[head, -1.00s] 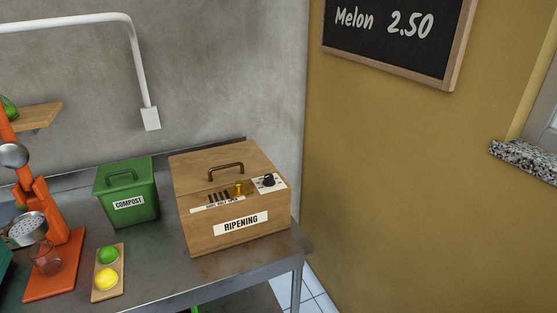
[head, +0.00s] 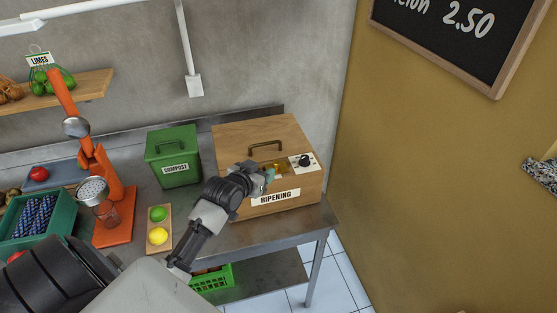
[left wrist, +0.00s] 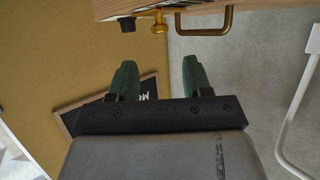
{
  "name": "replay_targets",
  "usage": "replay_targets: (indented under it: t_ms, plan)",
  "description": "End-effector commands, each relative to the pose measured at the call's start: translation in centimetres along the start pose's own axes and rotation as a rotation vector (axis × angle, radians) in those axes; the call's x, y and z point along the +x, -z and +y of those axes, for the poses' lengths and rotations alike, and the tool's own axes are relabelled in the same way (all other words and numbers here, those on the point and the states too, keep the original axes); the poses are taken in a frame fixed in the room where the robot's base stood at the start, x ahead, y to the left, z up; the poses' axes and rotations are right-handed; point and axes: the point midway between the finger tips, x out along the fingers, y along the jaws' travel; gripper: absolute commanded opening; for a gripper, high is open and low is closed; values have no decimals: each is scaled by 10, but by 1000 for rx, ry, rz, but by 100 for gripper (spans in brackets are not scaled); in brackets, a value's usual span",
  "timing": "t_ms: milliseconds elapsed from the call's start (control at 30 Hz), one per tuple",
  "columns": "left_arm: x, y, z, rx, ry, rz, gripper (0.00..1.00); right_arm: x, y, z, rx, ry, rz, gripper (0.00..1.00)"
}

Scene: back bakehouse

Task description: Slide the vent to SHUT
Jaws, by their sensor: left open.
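The wooden ripening box (head: 297,187) stands at the right end of the steel table, with a RIPENING label on its front. The vent's brass knob (head: 279,168) shows on its sloped face, partly behind my left gripper (head: 268,177). The vent slots and their scale are hidden, so I cannot read the setting. In the left wrist view the brass knob (left wrist: 159,25) lies beyond the fingertips, roughly in line with the gap between them. My left gripper (left wrist: 159,63) is open, with its green fingers apart and nothing between them. My right gripper is not in view.
A black dial (head: 304,160) is right of the knob and a brass handle (head: 266,146) is above it. A green compost bin (head: 173,148) stands left of the box. A board (head: 158,243) with a lime and a lemon lies in front of the bin.

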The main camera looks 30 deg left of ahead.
Motion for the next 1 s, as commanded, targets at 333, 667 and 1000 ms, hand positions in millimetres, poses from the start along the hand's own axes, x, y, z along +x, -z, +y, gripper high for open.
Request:
replay_targets:
  t_ms: [333,667,1000]
  plan:
    - [56,2,0,0,0,-2,49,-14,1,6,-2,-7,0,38]
    - [83,0,0,0,-1,-1,49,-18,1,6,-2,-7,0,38]
    - [84,-1,0,1,-1,-1,46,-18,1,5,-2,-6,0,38]
